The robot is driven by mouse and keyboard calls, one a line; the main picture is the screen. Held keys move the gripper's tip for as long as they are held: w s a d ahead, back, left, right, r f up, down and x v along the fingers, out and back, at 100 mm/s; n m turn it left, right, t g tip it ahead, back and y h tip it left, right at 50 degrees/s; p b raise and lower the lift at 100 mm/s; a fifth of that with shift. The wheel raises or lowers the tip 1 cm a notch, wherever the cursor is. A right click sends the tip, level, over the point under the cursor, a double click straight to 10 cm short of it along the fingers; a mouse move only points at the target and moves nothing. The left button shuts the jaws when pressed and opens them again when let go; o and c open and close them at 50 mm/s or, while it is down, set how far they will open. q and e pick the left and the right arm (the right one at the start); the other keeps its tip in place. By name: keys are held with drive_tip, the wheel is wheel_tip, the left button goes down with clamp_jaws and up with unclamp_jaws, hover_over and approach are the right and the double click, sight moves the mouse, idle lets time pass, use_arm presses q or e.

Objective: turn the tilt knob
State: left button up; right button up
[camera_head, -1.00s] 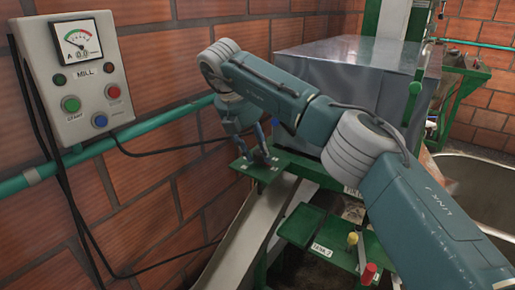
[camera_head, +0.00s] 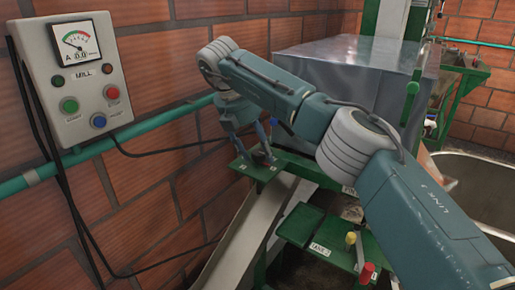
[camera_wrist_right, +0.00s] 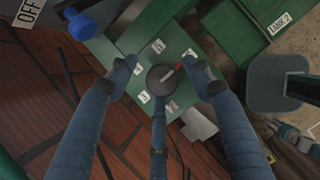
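The tilt knob appears to be the dark round knob (camera_wrist_right: 160,82) with a red mark, on a green plate with small white number labels, in the right wrist view. In the head view the green plate (camera_head: 253,172) shows below my right gripper (camera_head: 253,148), and the knob is hard to make out there. My right gripper also shows in the wrist view (camera_wrist_right: 162,80), with its fingers spread apart around the knob. I cannot tell whether any finger touches it. My left gripper is not in view.
A grey MILL control box (camera_head: 83,85) with a meter and buttons hangs on the brick wall at left. A green TANK 2 panel (camera_head: 300,228) with a red-topped lever (camera_head: 367,270) and a yellow knob (camera_head: 351,238) lies nearer. A blue ball-ended lever (camera_wrist_right: 82,27) stands near an OFF label.

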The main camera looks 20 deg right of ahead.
drive_tip(key=shift+a+r, duration=0.15)
drive_tip(key=shift+a, duration=0.05)
drive_tip(key=v, duration=1.1)
drive_tip(key=shift+r, duration=0.35)
